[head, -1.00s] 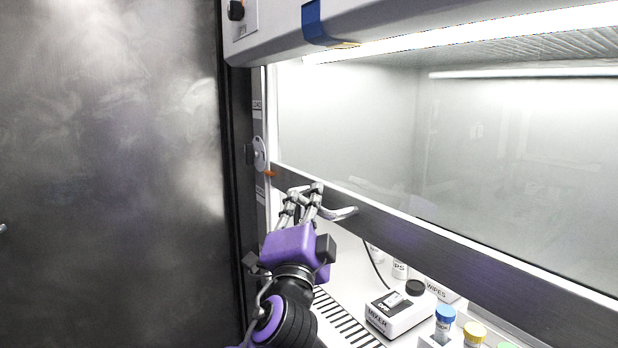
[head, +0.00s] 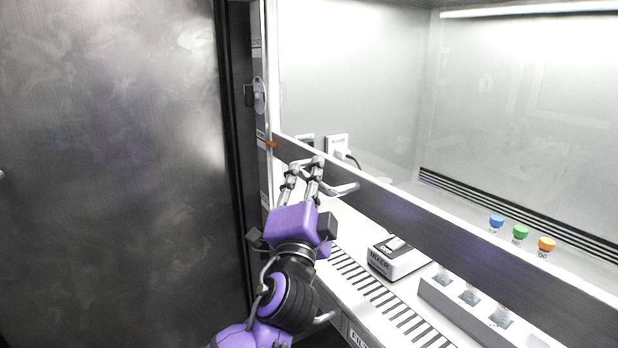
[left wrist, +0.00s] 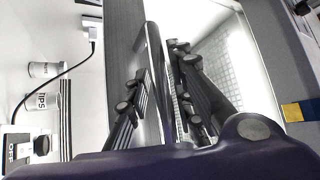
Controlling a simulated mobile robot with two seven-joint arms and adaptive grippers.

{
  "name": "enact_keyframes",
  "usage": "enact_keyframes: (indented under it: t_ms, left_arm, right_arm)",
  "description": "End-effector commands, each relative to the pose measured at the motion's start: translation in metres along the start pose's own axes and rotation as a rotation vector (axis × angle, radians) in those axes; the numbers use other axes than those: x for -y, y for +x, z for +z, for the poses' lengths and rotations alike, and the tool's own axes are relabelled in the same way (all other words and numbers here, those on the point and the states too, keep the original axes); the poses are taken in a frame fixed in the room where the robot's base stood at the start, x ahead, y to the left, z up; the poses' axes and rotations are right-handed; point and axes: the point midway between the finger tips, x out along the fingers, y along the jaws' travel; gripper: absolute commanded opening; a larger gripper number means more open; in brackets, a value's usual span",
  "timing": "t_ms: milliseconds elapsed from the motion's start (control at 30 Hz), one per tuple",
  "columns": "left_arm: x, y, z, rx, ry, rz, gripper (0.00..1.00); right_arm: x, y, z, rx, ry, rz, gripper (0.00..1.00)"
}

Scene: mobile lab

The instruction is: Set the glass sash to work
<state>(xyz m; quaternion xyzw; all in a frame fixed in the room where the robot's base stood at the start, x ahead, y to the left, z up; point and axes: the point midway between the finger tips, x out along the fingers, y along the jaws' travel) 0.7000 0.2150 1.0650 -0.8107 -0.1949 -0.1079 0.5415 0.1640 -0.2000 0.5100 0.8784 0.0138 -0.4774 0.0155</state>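The glass sash (head: 365,105) is a large clear pane with a dark bottom rail (head: 430,222) across the cabinet front, above an open gap. A silver bar handle (head: 344,189) sits on the rail near its left end. My left gripper (head: 304,166) is at that handle. In the left wrist view its fingers (left wrist: 160,66) lie on both sides of the handle (left wrist: 154,50) and appear closed on it; the exact contact is partly hidden. An orange mark (head: 272,144) sits at the sash's left end beside the labelled side frame. My right gripper is not in view.
A slotted grille (head: 375,295) runs along the front. A dark metal panel (head: 110,170) stands at the left.

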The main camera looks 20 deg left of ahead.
Motion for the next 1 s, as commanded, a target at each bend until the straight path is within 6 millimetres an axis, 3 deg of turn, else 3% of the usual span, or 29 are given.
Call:
enact_keyframes:
  t_ms: [333,467,800,1000]
  left_arm:
    - [0.001,0.0,0.001,0.001,0.003,-0.002,0.33]
    - [0.0,-0.009,0.001,0.002,0.003,0.0,0.33]
    - [0.0,-0.078,0.002,0.005,0.0,0.002,0.33]
    - [-0.001,-0.109,0.001,0.004,0.0,0.001,0.33]
  right_arm:
    - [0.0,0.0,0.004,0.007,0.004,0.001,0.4]
    - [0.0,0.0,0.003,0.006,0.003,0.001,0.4]
    - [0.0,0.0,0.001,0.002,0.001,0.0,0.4]
    - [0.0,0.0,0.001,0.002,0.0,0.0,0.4]
